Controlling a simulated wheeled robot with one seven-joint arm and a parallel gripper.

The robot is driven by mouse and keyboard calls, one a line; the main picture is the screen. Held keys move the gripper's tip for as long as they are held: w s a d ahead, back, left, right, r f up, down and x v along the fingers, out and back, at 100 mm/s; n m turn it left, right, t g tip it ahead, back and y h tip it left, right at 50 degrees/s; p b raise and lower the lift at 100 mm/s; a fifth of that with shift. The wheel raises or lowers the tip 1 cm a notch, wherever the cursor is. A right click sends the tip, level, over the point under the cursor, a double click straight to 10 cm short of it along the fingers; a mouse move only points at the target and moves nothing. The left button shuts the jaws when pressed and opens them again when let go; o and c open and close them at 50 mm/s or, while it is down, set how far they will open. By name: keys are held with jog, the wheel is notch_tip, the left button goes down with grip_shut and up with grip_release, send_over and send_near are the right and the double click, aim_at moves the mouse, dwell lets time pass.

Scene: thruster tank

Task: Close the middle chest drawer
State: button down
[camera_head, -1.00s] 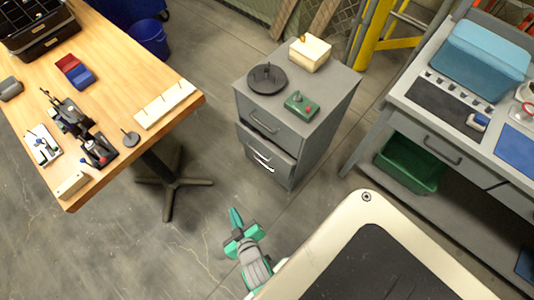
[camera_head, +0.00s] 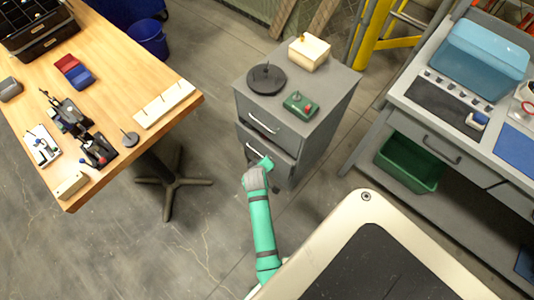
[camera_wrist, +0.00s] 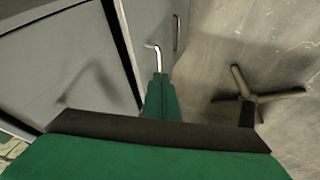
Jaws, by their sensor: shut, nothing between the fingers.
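The grey chest (camera_head: 325,115) stands in the middle of the head view. Its middle drawer (camera_head: 280,153) is partly hidden behind my gripper (camera_head: 266,164), with its pale handle showing beside the fingertips. The top drawer (camera_head: 262,108) above it looks flush. My gripper is shut and empty, with its tip at the middle drawer's front. In the wrist view the green fingers (camera_wrist: 160,90) reach the bright bar handle (camera_wrist: 156,58), seemingly touching or very near it. A dark gap runs beside the drawer front; whether the drawer is fully in, I cannot tell.
A black disc (camera_head: 267,78), a green box (camera_head: 300,104) and a cream block (camera_head: 309,53) sit on the chest top. A wooden table (camera_head: 120,60) stands left, its base on the floor. A grey workbench (camera_head: 410,120) stands right. Floor before the chest is open.

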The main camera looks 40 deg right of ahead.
send_near(267, 151)
notch_tip(267, 151, down, 4)
jog(key=w+a, duration=0.1)
jog(key=a, duration=0.1)
jog(key=shift+w+d+r, duration=0.1)
jog(key=shift+d, duration=0.85)
jog(key=shift+w+d+r, duration=0.15)
jog(key=shift+d, duration=0.85)
jog(key=shift+w, duration=0.1)
